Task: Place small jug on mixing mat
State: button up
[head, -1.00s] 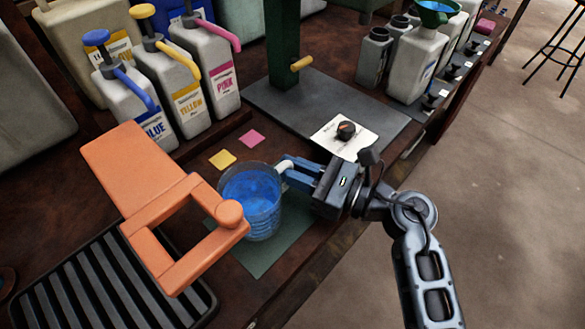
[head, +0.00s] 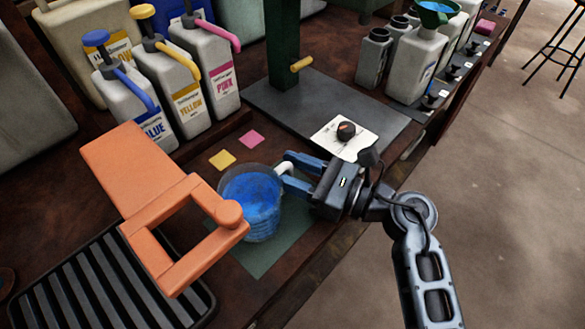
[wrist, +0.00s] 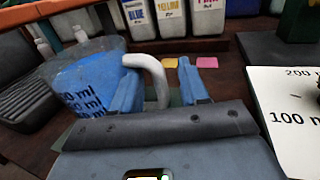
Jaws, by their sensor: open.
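The small jug (head: 255,212), clear with blue liquid inside and a pale handle (head: 286,167), stands upright on the green mixing mat (head: 285,245). In the wrist view the jug (wrist: 88,80) is at the left, with volume marks on its side. My gripper (head: 292,172) is at the jug's right side. Its blue fingers are apart, with the handle (wrist: 156,75) between them in the wrist view. Part of the mat is hidden behind the jug and the orange frame.
An orange frame (head: 135,170) reaches over the bench close to the jug's left side. A ribbed black tray (head: 110,280) lies at lower left. Blue, yellow and pink pump bottles (head: 205,70) stand behind. A white dial card (head: 343,138) lies behind my gripper.

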jog(key=v, duration=1.2)
jog(key=shift+b, duration=0.45)
jog(key=shift+r, duration=0.1)
jog(key=s+d+r+n+t+h, duration=0.1)
jog(key=s+d+n+t+h, duration=0.1)
jog(key=s+d+n+h, duration=0.2)
jog(key=s+d+r+n+t+h, duration=0.1)
jog(key=s+d+n+t+h, duration=0.2)
jog(key=s+n, duration=0.7)
jog(key=s+d+r+n+t+h, duration=0.1)
jog(key=s+d+n+t+h, duration=0.2)
jog(key=s, duration=1.4)
jog(key=d+n+h, duration=0.3)
jog(key=n+h, duration=0.2)
jog(key=h, duration=0.2)
jog(key=shift+s+d, duration=0.2)
jog(key=shift+s, duration=0.05)
